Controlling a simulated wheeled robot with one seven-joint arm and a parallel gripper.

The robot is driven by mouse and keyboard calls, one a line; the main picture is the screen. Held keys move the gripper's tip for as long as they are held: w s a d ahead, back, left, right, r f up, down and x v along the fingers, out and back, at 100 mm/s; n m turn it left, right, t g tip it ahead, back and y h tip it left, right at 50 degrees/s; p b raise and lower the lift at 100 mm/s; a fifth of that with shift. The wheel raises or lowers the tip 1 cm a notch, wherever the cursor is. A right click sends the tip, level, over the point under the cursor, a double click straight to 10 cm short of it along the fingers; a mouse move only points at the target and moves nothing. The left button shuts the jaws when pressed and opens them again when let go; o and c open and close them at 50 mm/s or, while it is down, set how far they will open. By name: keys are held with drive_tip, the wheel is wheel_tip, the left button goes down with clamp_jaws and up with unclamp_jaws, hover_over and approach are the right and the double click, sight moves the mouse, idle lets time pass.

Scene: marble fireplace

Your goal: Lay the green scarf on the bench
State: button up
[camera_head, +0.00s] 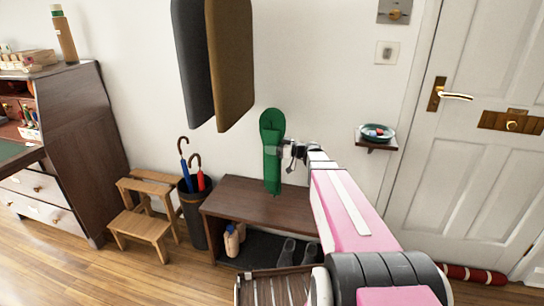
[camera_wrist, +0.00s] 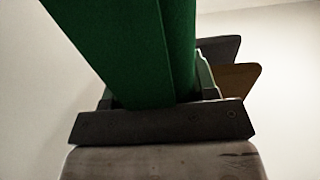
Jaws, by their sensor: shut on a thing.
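The green scarf (camera_head: 272,172) hangs upright from my gripper (camera_head: 282,150) in the head view, with a folded loop standing above the jaws and a tail hanging below. The tail's lower end shows against the top of the brown bench (camera_head: 235,196); I cannot tell whether it touches. My gripper is shut on the scarf, above the bench. In the wrist view the scarf (camera_wrist: 140,50) fills the space at the jaws (camera_wrist: 160,105) and hides much of them.
Two hanging coats or panels, one dark and one brown (camera_head: 232,70), are above and left of my gripper. An umbrella stand (camera_head: 193,215) and wooden step stool (camera_head: 143,215) stand left of the bench. Shoes sit under it. A small shelf with a dish (camera_head: 376,134) is right.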

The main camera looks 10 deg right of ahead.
sight(272, 157)
drive_tip(key=shift+f, duration=1.9)
drive_tip(key=o, duration=1)
